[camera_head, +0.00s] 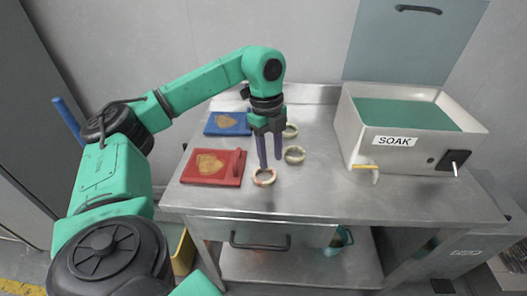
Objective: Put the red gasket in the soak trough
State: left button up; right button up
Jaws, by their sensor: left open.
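Several pale rings lie on the steel table. The front one, with reddish-orange marks on its rim, looks like the red gasket (264,184); it lies flat near the table's front edge. My left gripper (270,164) points down with its two dark fingers apart and empty. Its fingertips are just above and behind the red gasket in the picture; whether they touch it I cannot tell. The soak trough (400,143) is a pale box labelled SOAK, with a green surface inside, on the right of the table. My right gripper is not in view.
Two more pale rings (295,162) (291,136) lie right of and behind the gripper. A red tray (236,178) and a blue tray (240,131), each with a tan patch, lie to the left. A yellow spout (366,168) sticks out from the trough's front. The table's front right is clear.

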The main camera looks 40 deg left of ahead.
pick_arm(q)
notch_tip(320, 180, down, 3)
jog(key=shift+s+d+r, duration=0.1)
jog(key=shift+d, duration=0.05)
jog(key=shift+f, duration=0.2)
grip_shut()
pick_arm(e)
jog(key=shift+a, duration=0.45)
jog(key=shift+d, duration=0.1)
pick_arm(q)
jog(key=shift+r, duration=0.6)
notch_tip(320, 180, up, 10)
jog(key=p, duration=0.2)
notch_tip(320, 180, up, 9)
jog(key=p, duration=0.6)
send_over(272, 169)
jog(key=shift+s, duration=0.15)
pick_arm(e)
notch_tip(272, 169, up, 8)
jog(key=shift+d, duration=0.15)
